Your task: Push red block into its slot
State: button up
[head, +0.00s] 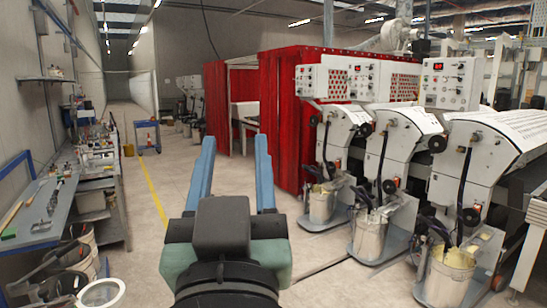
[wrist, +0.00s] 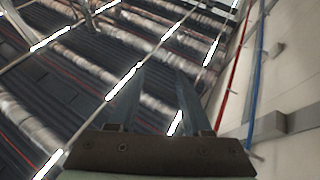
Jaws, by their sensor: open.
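My gripper (head: 236,146) is raised in the lower middle of the head view, with its two blue fingers spread apart and nothing between them. In the wrist view my gripper (wrist: 160,72) is also open and empty, and it points up toward the ceiling. I cannot make out a red block or a slot in either view. The only large red thing is a curtain, and the gripper is apart from every surface.
A cluttered workbench (head: 40,207) runs along the left wall. Coating machines (head: 400,145) with metal buckets (head: 373,232) stand at the right. Red curtains (head: 284,100) hang behind them. A blue cart (head: 147,137) stands farther back. The floor (head: 155,205) in between is open.

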jog(key=s+d+r+m+t+h, duration=0.1)
jog(key=s+d+r+t+h, duration=0.1)
jog(key=s+d+r+t, duration=0.2)
jog(key=s+r, duration=0.3)
jog(key=r, duration=0.2)
jog(key=shift+r+m, duration=0.15)
jog(key=shift+m, duration=0.15)
jog(key=shift+d, duration=0.1)
